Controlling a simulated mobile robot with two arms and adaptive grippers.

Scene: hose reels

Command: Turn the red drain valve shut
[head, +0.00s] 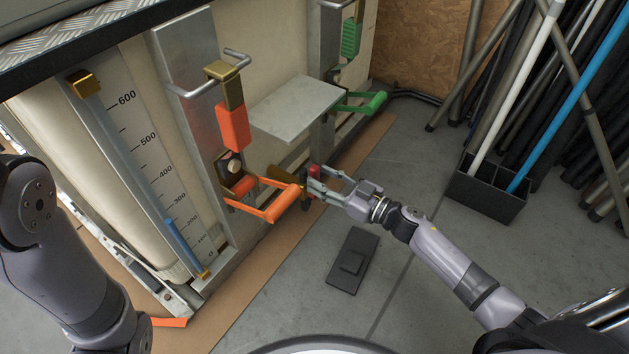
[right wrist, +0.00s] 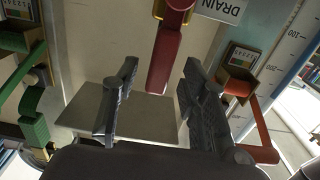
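The red drain valve's handle (head: 314,171) is mostly hidden behind my right gripper in the head view, beside a brass pipe fitting (head: 292,186). In the right wrist view the red lever (right wrist: 166,52) hangs from a round hub, beside a white DRAIN label (right wrist: 221,9) that appears upside down. My right gripper (head: 324,184) is at the valve. Its fingers (right wrist: 160,75) are open, with the lever's end between them in the picture and a gap on each side. Contact cannot be told. My left arm shows at the left edge, but its gripper is not visible.
An orange lever (head: 270,207) is close left of my right gripper. A grey shelf plate (head: 293,107) and a green lever (head: 365,104) are above. A black pedal-like block (head: 353,260) lies on the floor. A black bin (head: 487,190) with poles stands right. Floor between is clear.

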